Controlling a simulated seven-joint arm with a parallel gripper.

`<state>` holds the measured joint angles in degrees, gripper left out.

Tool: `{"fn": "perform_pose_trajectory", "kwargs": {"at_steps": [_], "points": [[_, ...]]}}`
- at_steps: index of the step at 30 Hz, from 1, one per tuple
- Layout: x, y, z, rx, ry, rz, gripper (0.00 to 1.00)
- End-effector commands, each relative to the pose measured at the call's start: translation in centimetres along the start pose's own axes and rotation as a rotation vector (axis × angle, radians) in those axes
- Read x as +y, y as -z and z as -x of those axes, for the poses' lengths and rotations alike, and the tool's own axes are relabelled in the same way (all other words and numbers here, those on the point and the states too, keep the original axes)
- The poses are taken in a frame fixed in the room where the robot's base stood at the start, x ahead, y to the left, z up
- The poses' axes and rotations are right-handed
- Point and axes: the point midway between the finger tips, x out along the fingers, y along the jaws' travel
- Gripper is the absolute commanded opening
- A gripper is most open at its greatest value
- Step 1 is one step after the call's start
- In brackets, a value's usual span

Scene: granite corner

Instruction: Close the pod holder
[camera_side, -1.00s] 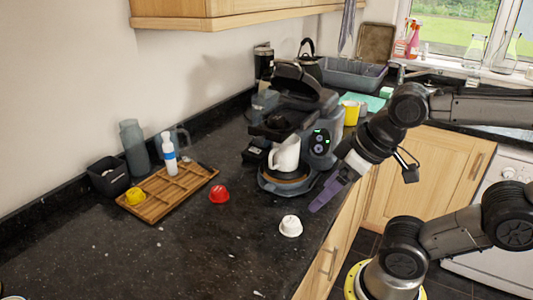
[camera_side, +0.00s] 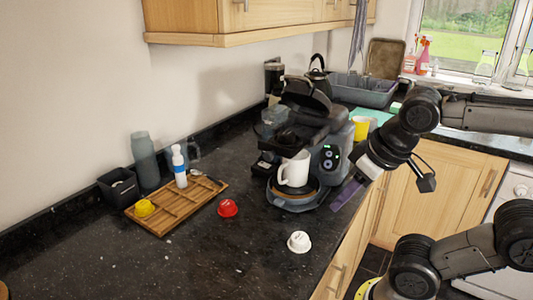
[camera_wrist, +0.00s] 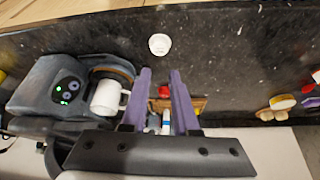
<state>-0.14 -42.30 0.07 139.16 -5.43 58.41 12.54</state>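The dark grey coffee machine (camera_side: 333,135) stands on the counter, with its top lid (camera_side: 305,94) raised and tilted back. Below the lid, a dark part that looks like the pod holder (camera_side: 290,137) juts out over a white mug (camera_side: 294,170); its inside is too dark to read. The wrist view shows the machine (camera_wrist: 45,92) and mug (camera_wrist: 107,97) at left. My gripper (camera_side: 347,195), with purple fingers, is at the counter's front edge, right of the machine's base and apart from it. In the wrist view the gripper's (camera_wrist: 160,71) fingers are apart, nothing between their tips.
A white pod (camera_side: 299,242) and a red pod (camera_side: 228,208) lie on the counter. A wooden tray (camera_side: 187,208) holds a yellow pod (camera_side: 144,208) and a small bottle (camera_side: 179,168). A black box (camera_side: 119,186) stands behind. The near counter is mostly clear.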

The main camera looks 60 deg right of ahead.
Motion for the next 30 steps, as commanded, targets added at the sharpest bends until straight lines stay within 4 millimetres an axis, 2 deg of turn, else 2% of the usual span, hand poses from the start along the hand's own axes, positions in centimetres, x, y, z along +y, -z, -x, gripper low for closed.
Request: {"fn": "perform_pose_trajectory", "kwargs": {"at_steps": [1,4,8,11,12,15,18,21,26,30], "points": [[0.6,1.3,1.0,-0.015,-0.045,-0.032,0.17],[1.4,4.0,2.6,-0.039,-0.139,-0.072,0.00],[1.0,8.7,4.4,-0.040,-0.268,-0.088,0.00],[-0.8,12.7,5.4,-0.011,-0.358,-0.071,0.00],[-2.0,14.1,5.6,0.005,-0.385,-0.055,0.00],[-5.4,16.6,5.6,0.039,-0.422,0.017,0.00],[-8.6,17.5,5.0,0.050,-0.421,0.099,0.00],[-10.3,17.2,4.3,0.041,-0.416,0.149,0.00],[-10.5,17.0,3.7,0.041,-0.411,0.163,0.00],[-9.6,17.1,1.9,0.039,-0.413,0.161,0.00]]}}
